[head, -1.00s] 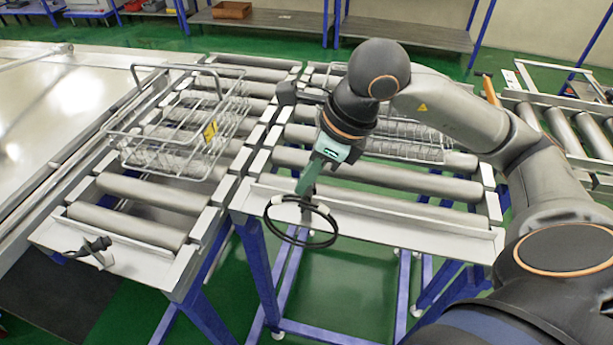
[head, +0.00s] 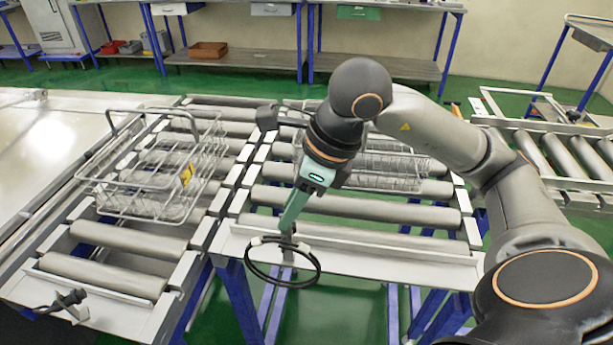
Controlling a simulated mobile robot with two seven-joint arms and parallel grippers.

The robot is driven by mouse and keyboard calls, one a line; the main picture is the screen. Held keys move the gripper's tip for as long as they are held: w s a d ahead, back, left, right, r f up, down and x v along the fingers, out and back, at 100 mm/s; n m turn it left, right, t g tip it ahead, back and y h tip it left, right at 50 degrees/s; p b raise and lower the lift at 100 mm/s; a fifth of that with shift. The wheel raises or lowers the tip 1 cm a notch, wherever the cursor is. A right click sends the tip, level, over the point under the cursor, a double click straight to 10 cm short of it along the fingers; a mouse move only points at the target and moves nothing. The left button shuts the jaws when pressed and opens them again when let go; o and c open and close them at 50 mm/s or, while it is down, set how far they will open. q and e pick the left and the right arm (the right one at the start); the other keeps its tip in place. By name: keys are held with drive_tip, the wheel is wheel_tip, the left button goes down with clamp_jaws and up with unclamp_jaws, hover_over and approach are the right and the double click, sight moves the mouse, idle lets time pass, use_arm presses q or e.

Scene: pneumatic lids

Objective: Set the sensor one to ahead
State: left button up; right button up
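My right gripper (head: 288,228), with a teal body, points down at the front edge of the middle roller conveyor (head: 400,258). Its fingers show nearly edge-on, so I cannot tell whether they are open or shut. A black cable loop (head: 248,274) with a small grey fitting hangs at the fingertips, in front of the conveyor's end plate. The gripper hides what is behind it there, perhaps a sensor. A black sensor-like part (head: 68,300) on a bracket sits at the left conveyor's front end. No label shows which is sensor one. My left gripper is not in view.
A wire basket (head: 150,205) with a yellow tag stands on the left roller conveyor (head: 105,275). Another wire basket (head: 395,178) is on the middle conveyor, partly behind my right arm. Shelves (head: 240,75) stand at the back. Green floor shows below the conveyors.

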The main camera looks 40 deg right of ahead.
drive_tip(key=v, duration=0.9)
drive_tip(key=shift+r+p, duration=0.35)
drive_tip(key=shift+s, duration=0.1)
